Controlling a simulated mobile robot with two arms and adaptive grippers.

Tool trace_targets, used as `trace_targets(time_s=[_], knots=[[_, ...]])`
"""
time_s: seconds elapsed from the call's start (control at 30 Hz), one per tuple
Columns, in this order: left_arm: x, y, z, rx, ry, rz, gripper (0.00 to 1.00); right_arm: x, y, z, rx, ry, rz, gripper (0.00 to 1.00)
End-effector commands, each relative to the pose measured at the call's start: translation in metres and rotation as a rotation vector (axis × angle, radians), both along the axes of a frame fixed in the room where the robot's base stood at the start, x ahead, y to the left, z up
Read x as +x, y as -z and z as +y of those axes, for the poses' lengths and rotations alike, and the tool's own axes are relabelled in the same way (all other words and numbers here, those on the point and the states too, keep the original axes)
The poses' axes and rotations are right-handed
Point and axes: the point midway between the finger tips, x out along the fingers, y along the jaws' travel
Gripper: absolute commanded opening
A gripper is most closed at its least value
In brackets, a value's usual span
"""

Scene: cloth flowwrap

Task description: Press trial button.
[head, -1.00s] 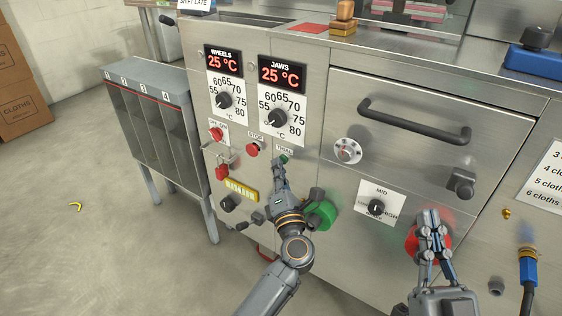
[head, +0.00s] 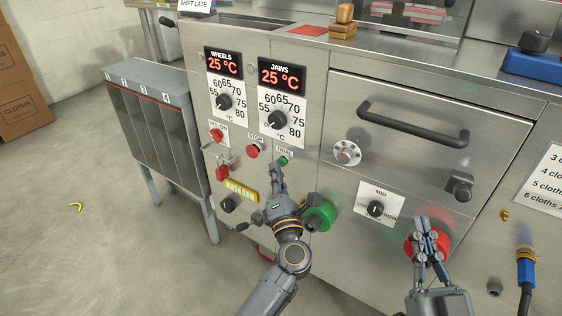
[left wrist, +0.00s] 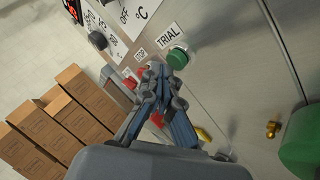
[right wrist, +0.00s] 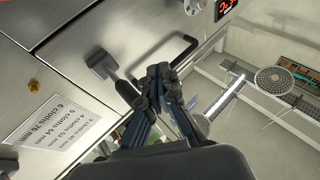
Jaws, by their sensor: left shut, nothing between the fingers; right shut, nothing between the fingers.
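The green trial button (head: 284,160) sits on the steel machine front under a TRIAL label, right of the red stop button (head: 253,151). In the left wrist view the trial button (left wrist: 178,58) shows just beyond my closed fingertips. My left gripper (head: 277,168) is shut and empty, with its tips just below and left of the button; I cannot tell whether they touch it. It also shows in the left wrist view (left wrist: 157,72). My right gripper (head: 426,222) is shut and empty in front of a large red knob (head: 441,246) at the lower right.
A green knob (head: 322,213) is close to the right of my left wrist. A drawer handle (head: 415,125) sticks out at upper right. A grey bin rack (head: 148,72) stands at left.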

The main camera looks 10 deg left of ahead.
Motion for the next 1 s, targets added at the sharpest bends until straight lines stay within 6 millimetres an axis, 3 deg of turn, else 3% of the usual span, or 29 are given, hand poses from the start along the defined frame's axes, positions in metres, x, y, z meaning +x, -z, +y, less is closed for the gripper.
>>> trace_targets(time_s=[0.3, 0.7, 1.0], knots=[[-0.006, 0.0, 0.002, 0.0, -0.001, -0.001, 0.0, 0.004, 0.014, -0.001, -0.021, 0.004, 0.078, 0.0], [-0.008, -0.001, 0.003, 0.0, -0.001, 0.0, 0.0, 0.005, 0.016, -0.001, -0.025, 0.006, 0.094, 0.0], [-0.022, -0.001, 0.008, 0.0, -0.001, 0.0, 0.0, 0.009, 0.046, -0.004, -0.07, 0.015, 0.262, 0.0]])
